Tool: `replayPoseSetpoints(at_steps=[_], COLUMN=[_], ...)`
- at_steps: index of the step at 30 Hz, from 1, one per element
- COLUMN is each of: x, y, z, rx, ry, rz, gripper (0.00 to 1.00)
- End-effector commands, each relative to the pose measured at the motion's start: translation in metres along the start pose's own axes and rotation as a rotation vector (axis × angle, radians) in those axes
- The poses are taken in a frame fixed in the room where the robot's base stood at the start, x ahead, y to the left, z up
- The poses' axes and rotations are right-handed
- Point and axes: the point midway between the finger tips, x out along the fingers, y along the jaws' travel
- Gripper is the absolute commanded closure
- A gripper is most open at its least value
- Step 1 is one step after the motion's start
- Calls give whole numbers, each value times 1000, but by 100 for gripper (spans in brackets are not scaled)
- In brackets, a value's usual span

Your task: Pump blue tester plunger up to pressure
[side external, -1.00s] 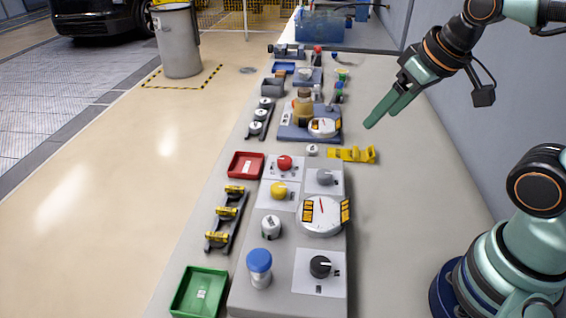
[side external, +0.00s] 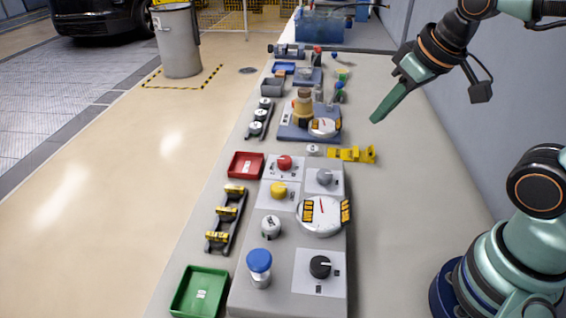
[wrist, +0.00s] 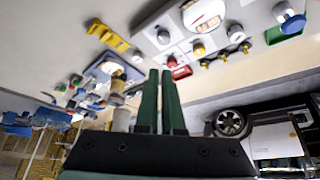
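The blue-capped plunger (side external: 259,262) stands upright on a pale clear body at the near left corner of the grey tester panel (side external: 240,302). Its blue cap also shows at the upper right of the wrist view (wrist: 294,24). A white round gauge (side external: 321,217) with a red needle and yellow-orange blocks sits on the same panel. My gripper (side external: 376,119) is in the air above the right side of the bench, far behind the plunger. In the wrist view, the two green fingers (wrist: 160,72) are apart by a narrow gap with nothing between them.
Red (side external: 284,163), yellow (side external: 279,190) and black (side external: 320,267) knobs stand on the panel. A green tray (side external: 179,305), a red tray (side external: 233,165) and a rack with yellow pieces (side external: 211,244) lie along the left. A yellow bracket (side external: 352,154) lies behind. The bench's right side is clear.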

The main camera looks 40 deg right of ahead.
Motion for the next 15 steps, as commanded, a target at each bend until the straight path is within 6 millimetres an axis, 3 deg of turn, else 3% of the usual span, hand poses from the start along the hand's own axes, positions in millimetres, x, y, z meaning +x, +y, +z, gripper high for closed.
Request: replayPoseSetpoints(at_steps=[5,15], x=[-2,-4], y=[-40,-155], z=[-16,-30], rx=[-118,-430], ry=[-79,-278], rz=[-56,-150], gripper=[100,100])
